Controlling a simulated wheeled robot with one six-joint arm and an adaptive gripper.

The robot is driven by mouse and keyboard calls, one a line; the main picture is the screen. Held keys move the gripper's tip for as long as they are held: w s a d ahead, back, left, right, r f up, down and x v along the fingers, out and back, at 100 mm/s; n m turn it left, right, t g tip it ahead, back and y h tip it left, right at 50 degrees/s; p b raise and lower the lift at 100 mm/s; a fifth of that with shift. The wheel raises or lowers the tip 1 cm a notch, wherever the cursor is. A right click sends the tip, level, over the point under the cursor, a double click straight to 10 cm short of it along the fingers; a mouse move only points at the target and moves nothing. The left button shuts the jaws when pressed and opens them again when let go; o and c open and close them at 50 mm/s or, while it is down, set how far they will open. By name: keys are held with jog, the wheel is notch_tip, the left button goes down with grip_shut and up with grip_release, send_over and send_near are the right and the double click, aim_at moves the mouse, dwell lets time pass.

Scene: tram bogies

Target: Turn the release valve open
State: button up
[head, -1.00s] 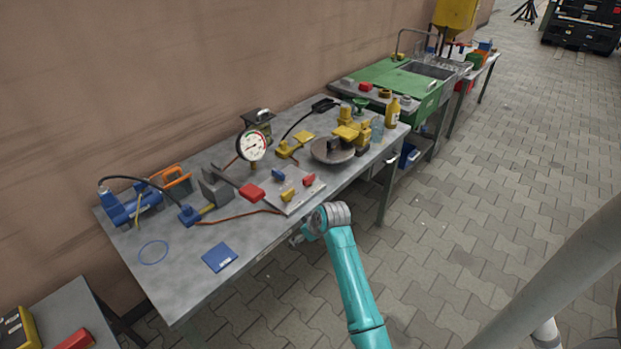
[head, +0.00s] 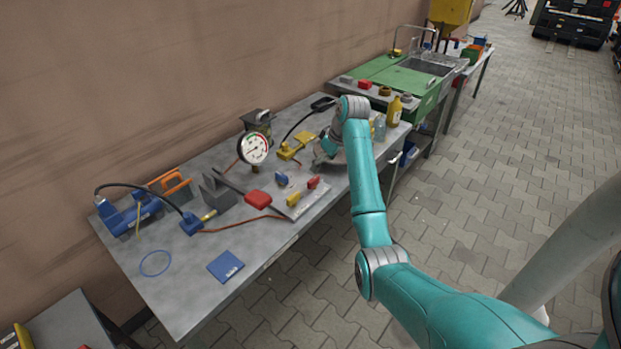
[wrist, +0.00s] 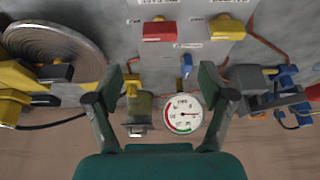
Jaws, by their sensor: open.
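A pale valve panel (head: 306,203) lies on the grey workbench. It carries a blue handle (head: 281,179), a yellow handle (head: 293,199) and a red handle (head: 314,183). The same blue handle (wrist: 187,66), red handle (wrist: 160,30) and yellow handle (wrist: 227,28) show in the wrist view. The panel labels are too small to read, so I cannot tell which handle is the release valve. My gripper (wrist: 161,82) is open and empty above the bench, its fingers spread on either side of the gauge and blue handle. The head view shows it partly hidden by my arm.
A round pressure gauge (head: 254,148) stands behind the panel. A red-gripped lever (head: 258,198) lies left of it. A round grooved plate (wrist: 55,55) and yellow parts sit beside my gripper. A blue booklet (head: 226,266) lies on the clear front-left bench.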

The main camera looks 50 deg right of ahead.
aim_at(314, 179)
jog(key=x, duration=1)
jog(key=shift+w+f, duration=0.15)
jog(key=shift+f, duration=0.05)
jog(key=c, duration=1.2)
